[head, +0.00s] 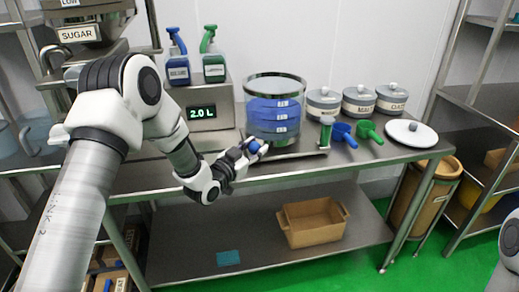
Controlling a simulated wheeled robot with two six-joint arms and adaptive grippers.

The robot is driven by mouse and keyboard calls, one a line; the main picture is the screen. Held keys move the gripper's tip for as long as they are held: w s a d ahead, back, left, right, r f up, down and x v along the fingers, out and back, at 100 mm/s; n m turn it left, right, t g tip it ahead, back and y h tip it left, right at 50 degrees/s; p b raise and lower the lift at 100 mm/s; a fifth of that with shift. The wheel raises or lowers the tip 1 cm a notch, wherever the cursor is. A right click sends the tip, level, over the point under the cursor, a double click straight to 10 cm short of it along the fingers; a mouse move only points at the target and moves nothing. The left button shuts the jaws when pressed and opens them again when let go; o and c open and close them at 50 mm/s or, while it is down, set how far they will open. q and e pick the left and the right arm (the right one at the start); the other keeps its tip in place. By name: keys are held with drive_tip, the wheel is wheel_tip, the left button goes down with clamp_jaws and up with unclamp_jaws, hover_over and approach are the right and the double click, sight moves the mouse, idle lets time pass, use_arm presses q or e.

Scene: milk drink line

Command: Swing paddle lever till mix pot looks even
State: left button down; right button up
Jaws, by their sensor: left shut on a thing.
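The mix pot (289,90) is a clear cylinder with a dark rim, standing on the steel table. Its lower part looks blue, with several small white labels up the front; I cannot tell how even the mix inside is. My left gripper (257,150) is at the pot's lower front left, shut on a small blue knob (254,147) that I take to be the paddle lever's end. The fingers hide most of the lever. My right gripper is out of view; only a part of my right arm shows at the right edge.
A scale box reading 2.0 L (202,113) carries a blue and a green spray bottle. Right of the pot are a green-topped tool (326,131), a blue scoop (343,134), a green scoop (369,131), lidded canisters (358,104) and a white lid (408,135). A box (313,236) sits below.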

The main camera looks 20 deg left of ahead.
use_arm(q)
drive_tip(key=shift+a, duration=0.15)
drive_tip(key=c, duration=0.7)
unclamp_jaws()
drive_tip(key=v, duration=1.2)
